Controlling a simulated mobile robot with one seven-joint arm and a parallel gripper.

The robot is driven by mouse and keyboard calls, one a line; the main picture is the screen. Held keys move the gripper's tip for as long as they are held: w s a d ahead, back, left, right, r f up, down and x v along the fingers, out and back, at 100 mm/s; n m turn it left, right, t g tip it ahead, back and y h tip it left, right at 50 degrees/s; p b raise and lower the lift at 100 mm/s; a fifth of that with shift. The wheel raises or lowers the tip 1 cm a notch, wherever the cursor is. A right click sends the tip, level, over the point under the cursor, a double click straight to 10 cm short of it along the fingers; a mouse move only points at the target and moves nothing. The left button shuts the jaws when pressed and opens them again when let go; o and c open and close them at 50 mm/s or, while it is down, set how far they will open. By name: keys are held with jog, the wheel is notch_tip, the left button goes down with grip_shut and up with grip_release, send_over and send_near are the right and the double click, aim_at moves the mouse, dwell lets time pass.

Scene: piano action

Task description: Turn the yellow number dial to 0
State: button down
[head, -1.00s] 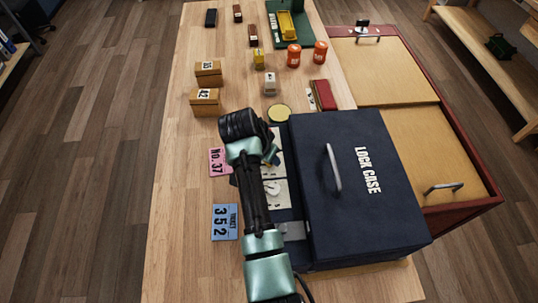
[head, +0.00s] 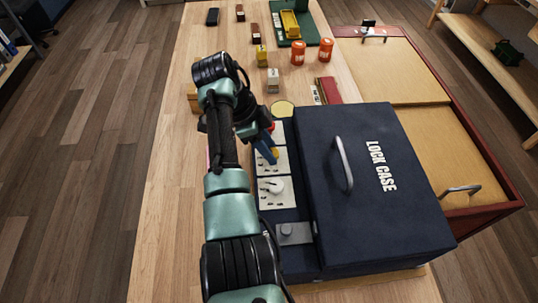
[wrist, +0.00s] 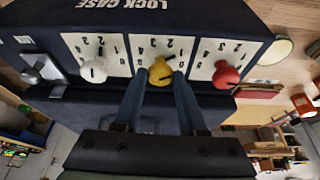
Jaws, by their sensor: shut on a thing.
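The yellow number dial (wrist: 160,72) is the middle of three round dials on the front of the dark blue lock case (head: 362,185). In the wrist view it sits on a white plate with printed numbers that appear upside down. The two fingers of my gripper (wrist: 160,80) are closed on the yellow dial, one on each side. In the head view my gripper (head: 268,152) reaches down to the dial strip, and the yellow dial (head: 275,153) is mostly hidden behind it. I cannot tell which number the dial points to.
A white dial (wrist: 93,69) and a red dial (wrist: 225,74) flank the yellow one closely. The case has a metal handle (head: 342,164). A round yellowish disc (head: 283,108) lies beyond the case. Orange canisters (head: 298,52) and small blocks stand farther back.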

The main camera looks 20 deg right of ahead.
jog(key=m+b, duration=0.1)
jog(key=b, duration=0.1)
jog(key=m+g+b, duration=0.1)
jog(key=m, duration=0.1)
jog(key=m+y+b, duration=0.1)
jog(key=b, duration=0.1)
jog(key=shift+w+d+f+m+g+b, duration=0.1)
jog(key=shift+w+f+m+g+b, duration=0.1)
jog(key=shift+f+m+g+b, duration=0.15)
jog(key=m+b, duration=0.2)
jog(key=m+y+b, duration=0.1)
jog(key=b, duration=0.1)
jog(key=shift+d+r+m+g, duration=0.1)
jog(key=shift+r+m+g, duration=0.2)
jog(key=shift+m+g, duration=0.05)
jog(key=c, duration=0.5)
grip_release()
jog(key=shift+r, duration=0.15)
